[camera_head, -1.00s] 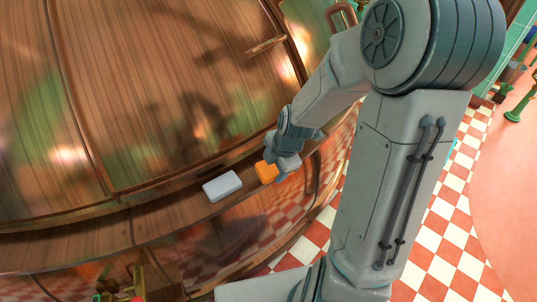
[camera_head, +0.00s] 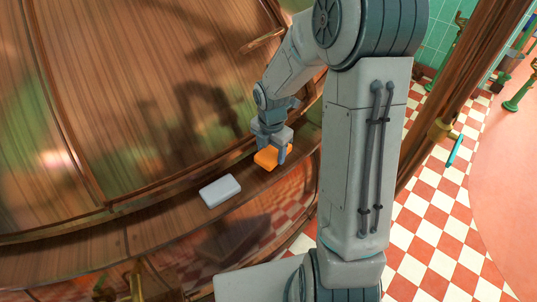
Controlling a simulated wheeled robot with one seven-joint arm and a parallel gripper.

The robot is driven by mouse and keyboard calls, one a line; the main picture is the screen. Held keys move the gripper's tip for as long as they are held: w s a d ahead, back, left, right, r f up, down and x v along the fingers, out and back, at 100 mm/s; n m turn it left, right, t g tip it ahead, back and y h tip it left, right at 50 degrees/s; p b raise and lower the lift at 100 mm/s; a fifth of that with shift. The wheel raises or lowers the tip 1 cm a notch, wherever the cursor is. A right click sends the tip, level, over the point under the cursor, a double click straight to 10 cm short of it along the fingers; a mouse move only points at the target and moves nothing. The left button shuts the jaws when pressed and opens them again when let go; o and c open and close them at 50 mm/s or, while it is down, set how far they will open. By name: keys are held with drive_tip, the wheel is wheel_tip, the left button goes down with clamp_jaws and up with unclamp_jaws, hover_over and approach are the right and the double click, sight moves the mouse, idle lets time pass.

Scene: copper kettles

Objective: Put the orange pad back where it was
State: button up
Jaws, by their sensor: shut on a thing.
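The orange pad (camera_head: 266,157) is between the fingers of my gripper (camera_head: 273,152), over the wooden ledge (camera_head: 155,225) of the big copper kettle. My gripper points down and is shut on the pad. Part of the pad is hidden behind the fingers. I cannot tell whether the pad touches the ledge or hangs just above it.
A pale grey pad (camera_head: 220,190) lies on the ledge to the left of the orange pad. The curved kettle wall (camera_head: 130,90) rises behind the ledge. A wooden post (camera_head: 455,95) stands at the right.

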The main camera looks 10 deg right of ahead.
sight(269, 154)
drive_tip(key=w+f, duration=0.2)
drive_tip(key=w, duration=0.1)
drive_tip(key=shift+w, duration=0.1)
wheel_tip(269, 154, down, 4)
drive_tip(key=shift+r, duration=0.1)
drive_tip(key=o, duration=0.9)
